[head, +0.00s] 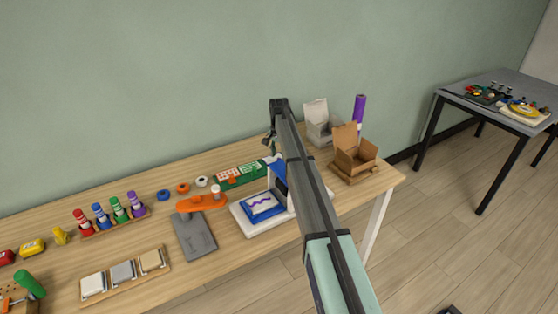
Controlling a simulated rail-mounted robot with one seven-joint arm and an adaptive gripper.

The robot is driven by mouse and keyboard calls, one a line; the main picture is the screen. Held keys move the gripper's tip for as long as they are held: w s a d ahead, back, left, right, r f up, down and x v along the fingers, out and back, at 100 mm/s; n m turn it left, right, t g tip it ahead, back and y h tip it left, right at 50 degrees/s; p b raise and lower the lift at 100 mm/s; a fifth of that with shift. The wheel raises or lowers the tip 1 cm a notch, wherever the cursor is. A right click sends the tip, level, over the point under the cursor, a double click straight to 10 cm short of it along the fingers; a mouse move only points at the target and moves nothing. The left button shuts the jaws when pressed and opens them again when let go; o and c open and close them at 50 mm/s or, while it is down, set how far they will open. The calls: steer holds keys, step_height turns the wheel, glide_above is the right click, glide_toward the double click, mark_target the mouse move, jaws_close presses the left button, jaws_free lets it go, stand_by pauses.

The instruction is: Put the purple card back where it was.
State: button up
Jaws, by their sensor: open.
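A white card with a purple zigzag line (262,205) lies on a blue pad on the white base (246,225) of a small machine; it is the only card with purple that I can make out. My arm crosses the view from the lower right up to the wall side and hides part of the machine. My gripper (268,142) hangs below the arm's far end, above the back of the table. It is small and partly hidden, appears empty and is apart from the card.
An open brown box (354,160), a grey box (320,128) and a purple roll (359,108) stand at the right end. Left of the machine are a grey board (193,238), an orange tool (200,203), a green board (240,176), a bottle rack (115,223) and a tray of blocks (124,273).

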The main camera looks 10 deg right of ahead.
step_height(320, 180, up, 9)
steer(key=b, duration=0.1)
